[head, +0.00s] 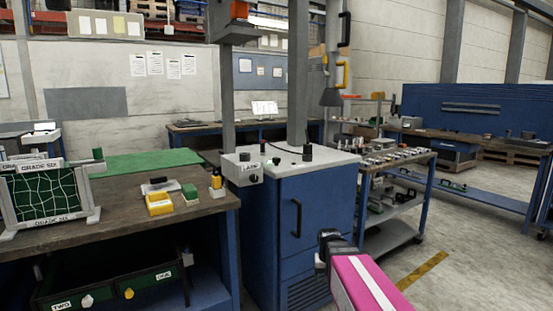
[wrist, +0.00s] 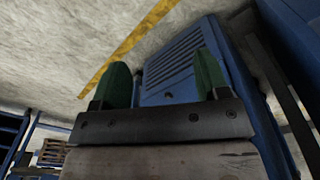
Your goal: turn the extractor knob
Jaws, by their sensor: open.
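Several small dark knobs stand on the pale top of a blue cabinet (head: 325,200). The tallest is a black knob (head: 307,152) near the middle of that top. No extractor label is readable, so I cannot tell which knob is the extractor's. A grey box marked LAMP (head: 238,168) at the cabinet's left carries a round dark knob (head: 254,179). My gripper, in the wrist view (wrist: 165,85), is open and empty, with two green fingertips apart. The blue cabinet's vented lower face (wrist: 172,65) shows beyond them. In the head view, my pink arm is at the cabinet's lower right, below the knobs.
A wooden bench (head: 120,210) at left holds a yellow block (head: 159,204) and a framed green panel (head: 48,194). A grey post rises by the LAMP box. A parts cart (head: 395,160) stands right of the cabinet. Open floor (head: 470,240) lies at right.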

